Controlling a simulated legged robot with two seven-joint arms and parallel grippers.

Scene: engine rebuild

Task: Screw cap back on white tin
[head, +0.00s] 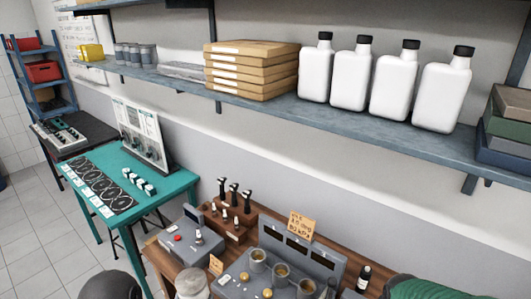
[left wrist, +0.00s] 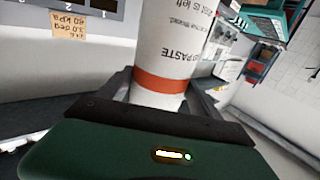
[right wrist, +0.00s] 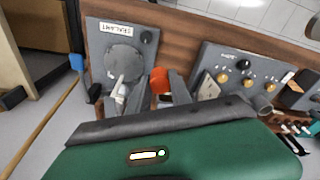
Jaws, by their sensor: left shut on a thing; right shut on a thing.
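The white tin (left wrist: 172,45) has an orange band and printed text ending in "PASTE". My left gripper (left wrist: 160,88) is shut around it at the band in the left wrist view. A pale rounded top at the bottom edge of the head view (head: 192,284) looks like the same tin. My right gripper (right wrist: 150,92) is shut on a small orange-red cap (right wrist: 160,79), which shows between its fingers in the right wrist view. The cap is partly hidden by the fingers. I cannot see cap and tin together in one view.
Below is a wooden bench with a grey fixture of metal cups (head: 258,262), a grey box (head: 190,238) and a dark bottle (head: 364,278). A "SEALANT" panel (right wrist: 122,60) shows in the right wrist view. A shelf (head: 380,122) with white jugs (head: 350,80) hangs above. A teal table (head: 165,200) stands left.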

